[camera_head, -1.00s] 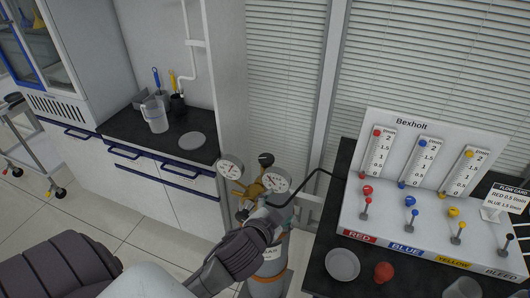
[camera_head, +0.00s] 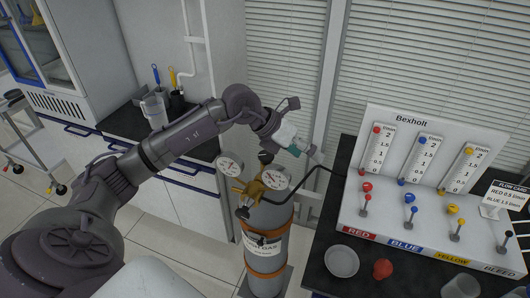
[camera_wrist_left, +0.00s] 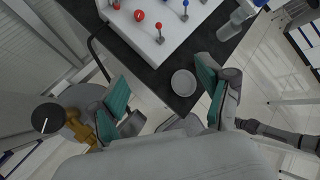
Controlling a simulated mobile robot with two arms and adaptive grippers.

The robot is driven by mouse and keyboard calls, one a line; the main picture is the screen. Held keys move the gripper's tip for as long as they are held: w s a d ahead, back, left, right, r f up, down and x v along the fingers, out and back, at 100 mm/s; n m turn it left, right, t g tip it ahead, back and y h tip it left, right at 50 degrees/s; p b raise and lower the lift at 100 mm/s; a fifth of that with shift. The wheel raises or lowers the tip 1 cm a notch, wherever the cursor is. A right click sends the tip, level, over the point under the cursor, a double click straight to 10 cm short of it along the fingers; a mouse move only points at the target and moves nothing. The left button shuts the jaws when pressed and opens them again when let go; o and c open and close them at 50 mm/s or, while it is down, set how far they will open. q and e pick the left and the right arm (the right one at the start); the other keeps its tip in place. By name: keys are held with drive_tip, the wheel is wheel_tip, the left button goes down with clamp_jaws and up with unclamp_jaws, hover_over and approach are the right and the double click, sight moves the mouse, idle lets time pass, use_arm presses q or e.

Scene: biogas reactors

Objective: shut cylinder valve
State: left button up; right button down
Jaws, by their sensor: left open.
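The grey gas cylinder (camera_head: 268,218) stands upright with orange bands, left of the bench. On top is a brass regulator (camera_head: 250,190) with two round gauges, one at left (camera_head: 229,168) and one at right (camera_head: 275,178). A black knob (camera_head: 265,157) tops the valve; it also shows at the left of the left wrist view (camera_wrist_left: 47,118). My left gripper (camera_head: 291,141) is above and slightly right of the knob, apart from it. Its teal-padded fingers (camera_wrist_left: 163,88) are spread and empty. My right gripper is not in view.
A black hose (camera_head: 318,172) runs from the regulator to the Bexholt flow panel (camera_head: 400,125) with coloured levers. A white dish (camera_head: 342,261) and a red object (camera_head: 382,269) lie on the black bench.

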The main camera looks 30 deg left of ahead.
use_arm(q)
drive_tip(key=a+r+n+g+y, duration=0.15)
drive_tip(key=a+y, duration=0.55)
drive_tip(key=a, duration=0.9)
drive_tip(key=p, duration=0.5)
approach(266, 155)
drive_tip(key=x, duration=0.7)
drive_tip(key=shift+f, duration=0.2)
drive_tip(key=shift+w+f, duration=0.25)
drive_tip(key=shift+f, duration=0.3)
drive_tip(key=shift+t, duration=0.25)
